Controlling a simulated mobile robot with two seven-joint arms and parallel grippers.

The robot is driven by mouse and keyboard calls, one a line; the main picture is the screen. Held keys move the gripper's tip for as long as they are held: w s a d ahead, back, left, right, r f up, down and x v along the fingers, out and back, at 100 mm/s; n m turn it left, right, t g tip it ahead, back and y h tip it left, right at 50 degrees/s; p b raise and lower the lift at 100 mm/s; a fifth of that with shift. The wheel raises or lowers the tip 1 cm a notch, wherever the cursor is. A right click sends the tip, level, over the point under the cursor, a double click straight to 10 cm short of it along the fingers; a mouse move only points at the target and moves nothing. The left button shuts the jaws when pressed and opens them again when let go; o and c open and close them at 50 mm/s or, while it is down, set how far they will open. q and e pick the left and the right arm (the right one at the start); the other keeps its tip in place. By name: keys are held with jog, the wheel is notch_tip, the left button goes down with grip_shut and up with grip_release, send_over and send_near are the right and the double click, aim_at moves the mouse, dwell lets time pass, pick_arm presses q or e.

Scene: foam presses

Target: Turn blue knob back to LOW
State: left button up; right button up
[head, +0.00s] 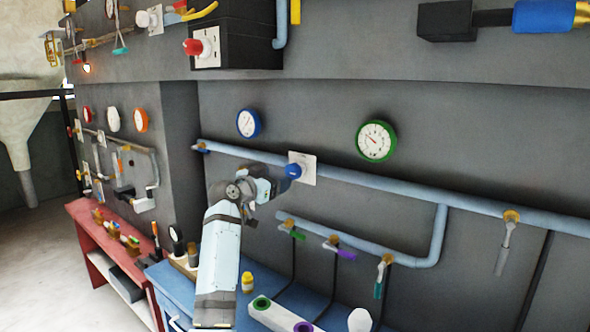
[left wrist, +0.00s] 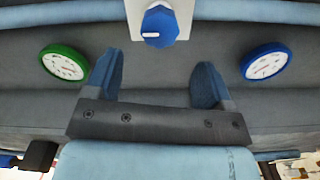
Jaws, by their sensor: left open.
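The blue knob (head: 293,171) sits on a white plate (head: 308,168) on the grey wall, over the light blue pipe. In the left wrist view the knob (left wrist: 159,27) is at the top centre, with a white mark on its face. My left gripper (head: 270,187) is just left of the knob in the head view. In the left wrist view its two fingers (left wrist: 160,82) are spread and empty, and the knob lies beyond the gap between them, apart from both. Any LOW label is too small to read. My right gripper is not in view.
A blue-rimmed gauge (head: 249,123) and a green-rimmed gauge (head: 376,141) hang on the wall either side of the knob. The light blue pipe (head: 400,194) runs along the wall. Valves with coloured handles hang below. A blue bench (head: 333,290) stands underneath, holding a white block (head: 277,318).

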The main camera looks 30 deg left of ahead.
aim_at(290, 171)
pick_arm(q)
jog(key=w, duration=0.2)
jog(key=w+p, duration=0.1)
jog(key=w, duration=0.4)
jog(key=shift+w+d, duration=0.25)
jog(key=shift+d, duration=0.05)
jog(key=shift+w+p, duration=0.3)
jog(key=shift+w, duration=0.15)
jog(key=c, duration=0.9)
